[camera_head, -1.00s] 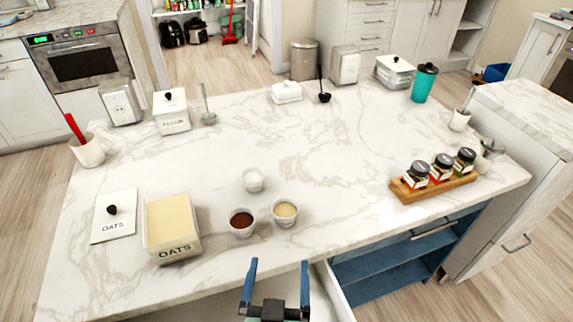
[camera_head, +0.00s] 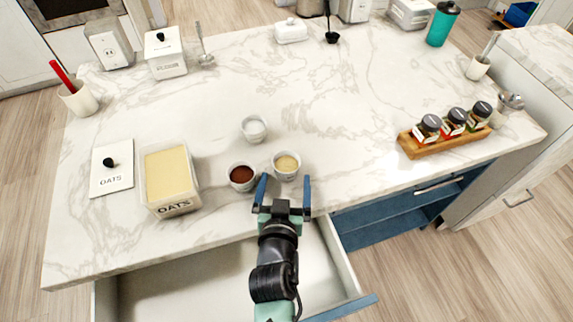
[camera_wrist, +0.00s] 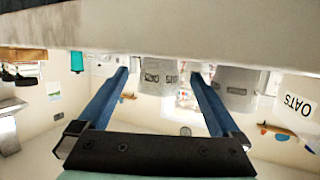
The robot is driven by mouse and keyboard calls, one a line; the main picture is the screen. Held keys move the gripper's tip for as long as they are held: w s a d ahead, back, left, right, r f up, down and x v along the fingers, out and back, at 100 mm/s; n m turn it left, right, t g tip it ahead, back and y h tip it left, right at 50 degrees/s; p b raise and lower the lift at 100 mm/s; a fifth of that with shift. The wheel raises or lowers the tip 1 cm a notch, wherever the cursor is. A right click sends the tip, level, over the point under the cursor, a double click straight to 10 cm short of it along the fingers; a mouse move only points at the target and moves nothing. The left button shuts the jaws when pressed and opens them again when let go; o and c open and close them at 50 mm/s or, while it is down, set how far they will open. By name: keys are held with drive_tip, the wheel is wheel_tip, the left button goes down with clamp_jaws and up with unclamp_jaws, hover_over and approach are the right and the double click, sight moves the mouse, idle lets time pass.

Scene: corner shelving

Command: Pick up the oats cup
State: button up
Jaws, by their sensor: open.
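The oats cup (camera_head: 287,166), a small white cup with pale tan contents, stands upright on the marble counter near its front edge. In the wrist view, which looks upside down, the oats cup (camera_wrist: 155,80) appears between my two fingers, with a small dark label that is hard to read. My gripper (camera_head: 284,189) is open and empty, low at the counter's front edge, with its fingers pointing at the oats cup. In the wrist view my gripper (camera_wrist: 164,85) has its fingers spread wide, apart from each other.
A cup of brown powder (camera_head: 242,177) stands close left of the oats cup, and a white cup (camera_head: 254,129) stands behind. A large oats container (camera_head: 168,178) and its lid (camera_head: 111,168) are farther left. A spice rack (camera_head: 445,135) is right. An open drawer (camera_head: 190,286) juts out below.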

sight(285, 178)
drive_tip(key=shift+x, duration=2.3)
drive_tip(key=shift+r, duration=0.1)
drive_tip(key=shift+c, duration=0.3)
drive_tip(key=c, duration=1.4)
